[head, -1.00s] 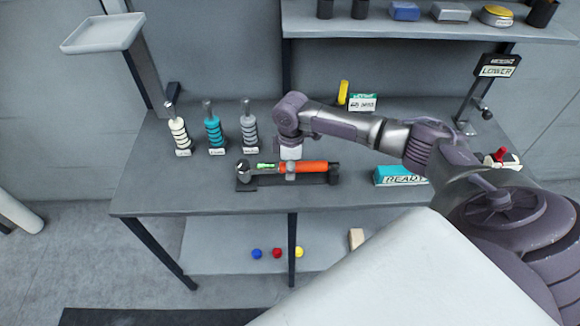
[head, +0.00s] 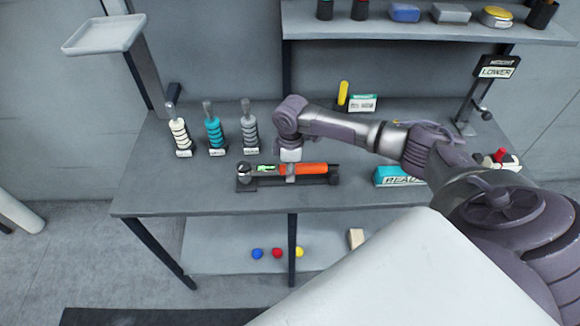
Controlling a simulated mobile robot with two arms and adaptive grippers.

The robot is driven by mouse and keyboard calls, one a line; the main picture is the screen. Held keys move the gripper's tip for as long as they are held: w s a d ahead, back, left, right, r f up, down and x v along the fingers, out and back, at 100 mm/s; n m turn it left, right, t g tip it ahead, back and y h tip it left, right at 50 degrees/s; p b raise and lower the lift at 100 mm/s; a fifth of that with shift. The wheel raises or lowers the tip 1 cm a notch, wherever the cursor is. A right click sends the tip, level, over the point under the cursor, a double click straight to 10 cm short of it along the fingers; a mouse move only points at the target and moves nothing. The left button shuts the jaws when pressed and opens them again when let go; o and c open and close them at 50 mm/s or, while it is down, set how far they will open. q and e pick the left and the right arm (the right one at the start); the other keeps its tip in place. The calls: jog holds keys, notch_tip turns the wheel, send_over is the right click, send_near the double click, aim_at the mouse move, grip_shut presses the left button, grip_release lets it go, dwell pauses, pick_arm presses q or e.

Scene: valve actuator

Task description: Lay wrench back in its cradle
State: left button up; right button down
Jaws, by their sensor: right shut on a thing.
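The wrench (head: 312,169) has an orange handle, a green-marked shaft and a dark head at its left end. It lies lengthwise along the dark cradle (head: 318,181) on the workbench, and seems to rest in or just above it; I cannot tell if it is fully seated. My right gripper (head: 290,175) points down and is shut on the wrench near the left end of the orange handle. It hides that part of the wrench. My left gripper is not in view.
White, teal and grey ringed posts (head: 214,133) stand left of the cradle. A teal box (head: 393,176) lies to the right, under my arm. A small sign (head: 363,102) and yellow piece (head: 343,92) stand behind. The bench front (head: 200,200) is clear.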

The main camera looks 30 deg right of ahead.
jog(key=shift+f+b, duration=0.45)
jog(key=shift+f, duration=0.4)
jog(key=c, duration=0.8)
grip_release()
jog(key=shift+o, duration=0.2)
jog(key=shift+f, duration=0.15)
notch_tip(320, 180, up, 12)
jog(key=shift+d+r, duration=0.1)
